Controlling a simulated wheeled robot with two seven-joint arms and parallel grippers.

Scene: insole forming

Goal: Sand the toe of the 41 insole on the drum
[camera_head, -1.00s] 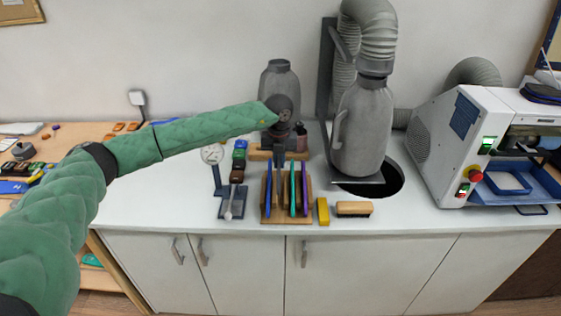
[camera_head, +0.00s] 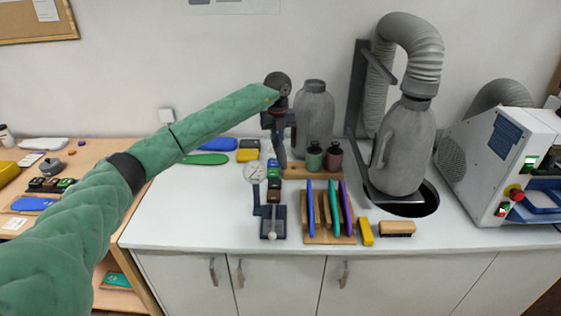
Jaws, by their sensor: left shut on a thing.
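My left gripper (camera_head: 275,118) is above the white counter, to the upper left of the wooden rack (camera_head: 330,238), and is shut on a thin dark grey piece (camera_head: 282,152). The piece hangs down nearly upright and shows almost edge-on, clear of the rack. I cannot read a size on it. The rack holds a blue insole (camera_head: 310,204), a teal insole (camera_head: 335,210) and a purple insole (camera_head: 346,203) on edge. A gap shows between the blue and teal ones. I cannot make out a sanding drum. My right gripper is not in view.
A grey hooded vessel (camera_head: 402,155) with a hose stands by a round dark opening. A white machine (camera_head: 495,165) is at right. A yellow block (camera_head: 366,232), a brush (camera_head: 397,228), two bottles (camera_head: 314,157), a dial gauge (camera_head: 255,172) and a green insole (camera_head: 205,159) are on the counter.

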